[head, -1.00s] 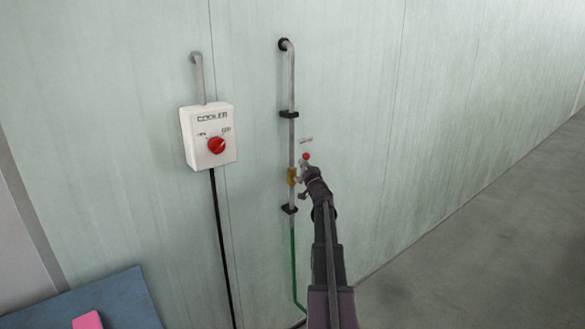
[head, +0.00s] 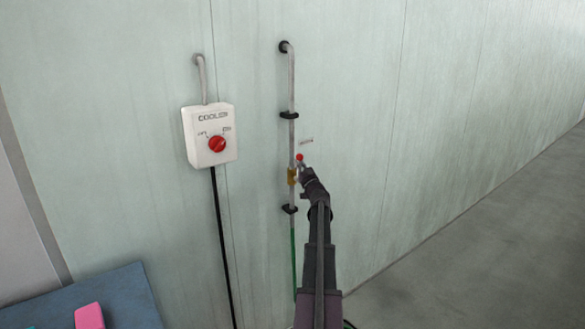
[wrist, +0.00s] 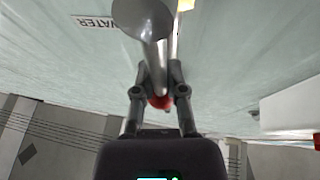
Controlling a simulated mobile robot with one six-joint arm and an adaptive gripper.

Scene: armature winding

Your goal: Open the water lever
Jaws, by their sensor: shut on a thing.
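The water lever's red tip (head: 300,157) shows in the head view beside the thin grey vertical pipe (head: 292,140) on the wall. A brass valve body (head: 292,177) sits on that pipe. My gripper (head: 303,172) is at the lever, just right of the valve, and hides most of the handle. In the wrist view my gripper (wrist: 160,82) has both fingers closed around the grey lever (wrist: 158,55), with the red tip (wrist: 160,102) showing between them.
A WATER label (wrist: 95,22) is on the wall near the lever. A white cooler box (head: 209,135) with a red knob hangs to the left. A blue surface (head: 125,295) with a pink block (head: 89,316) is at bottom left. The right floor is clear.

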